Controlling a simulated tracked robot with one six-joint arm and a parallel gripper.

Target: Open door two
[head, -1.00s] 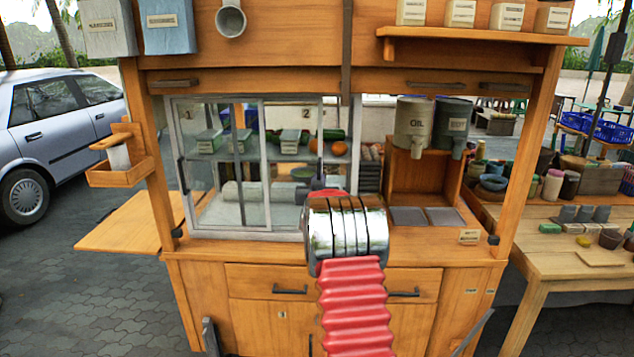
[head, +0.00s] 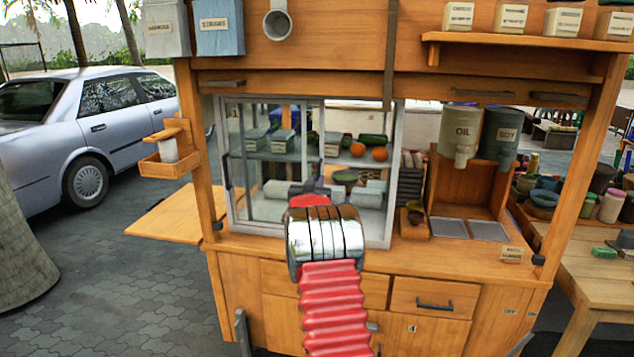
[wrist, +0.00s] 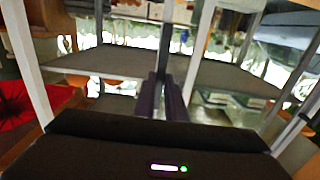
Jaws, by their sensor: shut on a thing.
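The glass case (head: 393,170) on the wooden cart has sliding framed panes. Door two (head: 318,130), the pane nearer the right, stands slid left over the other pane, leaving a gap at the case's right side. Its number is not readable now. In the wrist view my gripper (wrist: 163,92) is shut on a dark upright bar, the door handle (wrist: 165,45). Glass and shelves show on both sides of it.
Behind the glass, shelves hold wrapped packs and vegetables. Oil (head: 461,135) and soy (head: 497,135) dispensers stand right of the case. A small pot (head: 415,215) sits beside the case's right post. Drawers lie below, and a wooden side shelf (head: 165,215) juts out left.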

